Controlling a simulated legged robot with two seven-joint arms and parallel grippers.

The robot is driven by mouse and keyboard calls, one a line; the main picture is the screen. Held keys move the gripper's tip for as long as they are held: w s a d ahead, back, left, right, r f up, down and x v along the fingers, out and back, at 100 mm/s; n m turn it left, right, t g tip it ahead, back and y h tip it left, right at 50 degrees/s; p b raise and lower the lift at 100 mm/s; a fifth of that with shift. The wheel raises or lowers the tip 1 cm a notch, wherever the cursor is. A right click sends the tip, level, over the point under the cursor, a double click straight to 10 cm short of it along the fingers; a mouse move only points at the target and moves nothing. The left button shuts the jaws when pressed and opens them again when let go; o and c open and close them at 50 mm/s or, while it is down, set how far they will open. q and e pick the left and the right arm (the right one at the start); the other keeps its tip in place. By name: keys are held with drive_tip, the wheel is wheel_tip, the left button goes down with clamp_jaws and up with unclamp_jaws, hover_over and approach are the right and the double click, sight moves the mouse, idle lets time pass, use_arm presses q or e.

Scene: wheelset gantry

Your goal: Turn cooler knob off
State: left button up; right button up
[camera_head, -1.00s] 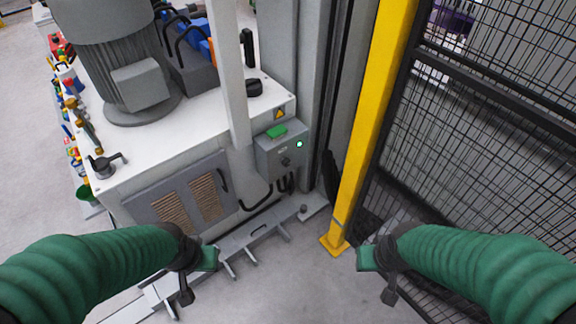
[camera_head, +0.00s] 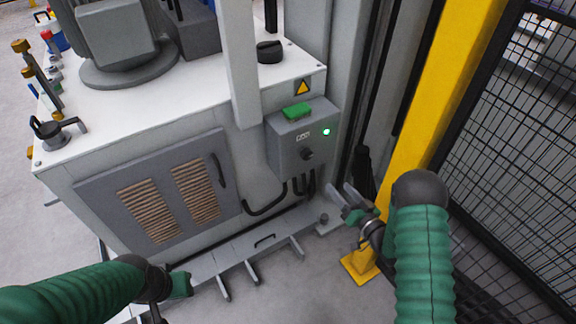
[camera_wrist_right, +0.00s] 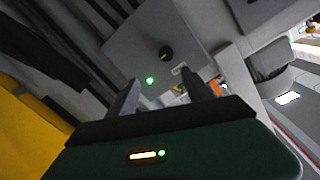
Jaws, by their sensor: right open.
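The cooler knob (camera_head: 306,154) is small, round and black on the front of a grey control box (camera_head: 284,150). A lit green lamp (camera_head: 326,132) is beside it. In the right wrist view the knob (camera_wrist_right: 166,53) and lamp (camera_wrist_right: 150,80) show beyond the fingers. My right gripper (camera_head: 345,198) is open and empty, below and to the right of the box, apart from the knob. Its two fingers (camera_wrist_right: 158,94) stand spread in the wrist view. My left gripper (camera_head: 178,286) is low at the left, away from the box; its fingers cannot be made out.
A white cabinet (camera_head: 90,168) with a vented grey door carries a grey motor (camera_head: 118,35). A pale post (camera_head: 240,70) stands left of the box. A yellow post (camera_head: 440,90) and black mesh fence (camera_head: 520,150) bound the right side. Cables hang below the box.

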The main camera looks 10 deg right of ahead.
sight(309, 157)
drive_tip(key=shift+y, duration=0.4)
drive_tip(key=b+x, duration=0.2)
drive_tip(key=x, duration=0.3)
drive_tip(key=b+x, duration=0.1)
drive_tip(key=x, duration=0.5)
drive_tip(key=b+x, duration=0.2)
drive_tip(key=x, duration=0.3)
drive_tip(key=shift+w+a+b, duration=0.25)
drive_tip(key=shift+a+b, duration=0.05)
drive_tip(key=shift+a, duration=0.2)
drive_tip(key=shift+w+r, duration=0.1)
drive_tip(key=shift+w, duration=0.1)
use_arm(q)
drive_tip(key=s+x, duration=0.1)
drive_tip(key=x, duration=0.5)
drive_tip(key=shift+s+a+f, duration=0.15)
drive_tip(key=shift+a+f, duration=0.2)
drive_tip(key=shift+f, duration=0.05)
use_arm(e)
drive_tip(key=shift+c, duration=0.3)
clamp_jaws()
